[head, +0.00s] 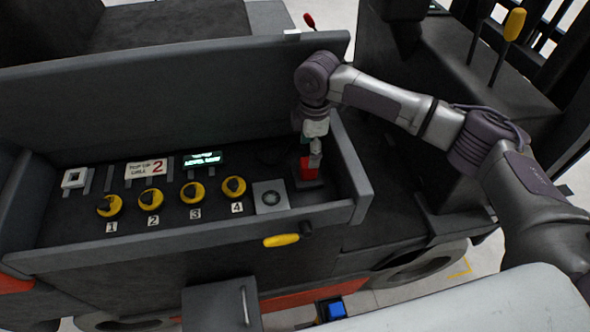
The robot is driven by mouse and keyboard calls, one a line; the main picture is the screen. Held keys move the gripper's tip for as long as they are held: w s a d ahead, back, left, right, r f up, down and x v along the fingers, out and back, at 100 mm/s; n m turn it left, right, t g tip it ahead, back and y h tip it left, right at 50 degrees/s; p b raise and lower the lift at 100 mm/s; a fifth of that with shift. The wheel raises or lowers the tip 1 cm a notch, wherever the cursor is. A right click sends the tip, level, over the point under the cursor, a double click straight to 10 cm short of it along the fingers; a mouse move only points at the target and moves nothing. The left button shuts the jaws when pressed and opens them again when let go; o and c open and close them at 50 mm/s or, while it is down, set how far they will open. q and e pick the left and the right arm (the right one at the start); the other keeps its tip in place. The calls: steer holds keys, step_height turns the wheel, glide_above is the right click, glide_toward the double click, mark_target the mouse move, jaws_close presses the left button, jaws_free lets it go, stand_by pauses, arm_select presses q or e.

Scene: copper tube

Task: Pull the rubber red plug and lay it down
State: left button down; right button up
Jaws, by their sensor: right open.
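The red plug (308,168) sits at the right end of the dark control panel, on a small dark base. My right gripper (313,155) points down from above and is at the plug, in front of part of it. It is open; I cannot tell whether its fingers touch the plug. My left gripper is not in view.
Several yellow-and-black knobs (193,193) numbered 1 to 4 line the panel. A grey square plate (270,196) lies left of the plug. The panel's raised front edge (180,240) and right wall (351,165) enclose it. A yellow handle (281,240) sticks out in front.

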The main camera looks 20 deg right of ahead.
mark_target(308, 170)
step_height(308, 170, down, 4)
steer(key=b, duration=0.3)
steer(key=shift+s+f+b, duration=0.1)
steer(key=shift+b, duration=0.3)
steer(key=shift+f+p, duration=0.3)
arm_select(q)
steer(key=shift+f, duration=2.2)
arm_select(e)
steer(key=shift+s+f, duration=0.15)
steer(key=shift+f, duration=1.4)
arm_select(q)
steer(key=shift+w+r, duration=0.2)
arm_select(e)
steer(key=shift+w, duration=0.35)
arm_select(q)
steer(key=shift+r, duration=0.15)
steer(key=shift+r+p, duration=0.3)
steer(key=shift+p, duration=0.15)
arm_select(e)
steer(key=shift+w, duration=0.1)
